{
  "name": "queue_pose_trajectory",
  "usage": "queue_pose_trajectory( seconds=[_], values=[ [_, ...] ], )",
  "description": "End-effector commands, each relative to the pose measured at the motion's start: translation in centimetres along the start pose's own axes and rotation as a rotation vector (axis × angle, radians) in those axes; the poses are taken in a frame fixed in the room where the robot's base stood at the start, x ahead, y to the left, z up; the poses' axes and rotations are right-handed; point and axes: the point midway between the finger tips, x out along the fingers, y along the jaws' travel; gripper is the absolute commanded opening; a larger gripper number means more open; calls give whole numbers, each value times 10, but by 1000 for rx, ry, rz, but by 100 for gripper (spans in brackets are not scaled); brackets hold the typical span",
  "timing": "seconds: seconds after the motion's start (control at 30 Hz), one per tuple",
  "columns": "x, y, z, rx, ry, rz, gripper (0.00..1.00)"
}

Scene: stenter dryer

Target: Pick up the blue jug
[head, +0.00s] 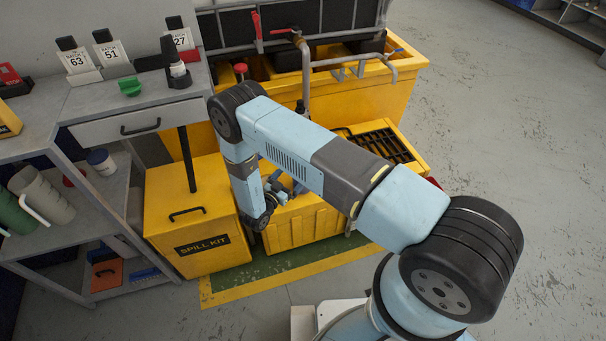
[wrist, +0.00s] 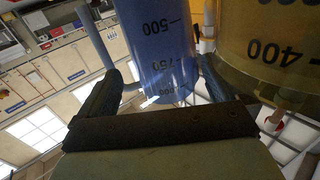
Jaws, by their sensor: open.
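The blue jug (wrist: 158,38) is translucent with dark volume marks and stands out in the wrist view, at the top centre. Its marks appear upside down there. My gripper (wrist: 160,74) is open, with one dark finger on each side of the blue jug. I cannot tell whether either finger touches it. In the head view my gripper (head: 277,190) is low beside the yellow spill tray, partly hidden by my own arm, and I cannot make out the jug there.
A yellowish translucent vessel (wrist: 275,45) with volume marks is close to the right finger in the wrist view. In the head view, a yellow spill kit box (head: 190,225) stands left of my gripper, and a grey bench (head: 110,100) is further left. Open floor (head: 510,120) lies right.

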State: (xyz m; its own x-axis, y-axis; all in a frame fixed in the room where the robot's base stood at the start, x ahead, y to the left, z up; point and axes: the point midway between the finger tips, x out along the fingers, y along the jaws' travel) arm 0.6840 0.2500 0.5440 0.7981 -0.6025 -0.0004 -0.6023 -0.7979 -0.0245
Motion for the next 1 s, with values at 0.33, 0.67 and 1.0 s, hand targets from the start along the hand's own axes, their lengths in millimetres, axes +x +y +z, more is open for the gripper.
queue_pose_trajectory(
  seconds=[0.33, 0.67, 1.0],
  values=[
    [34, -1, -8, 1, 1, 4, 100],
    [52, -2, -7, 1, 0, 1, 100],
    [52, -2, -7, 1, 0, 0, 74]
  ],
)
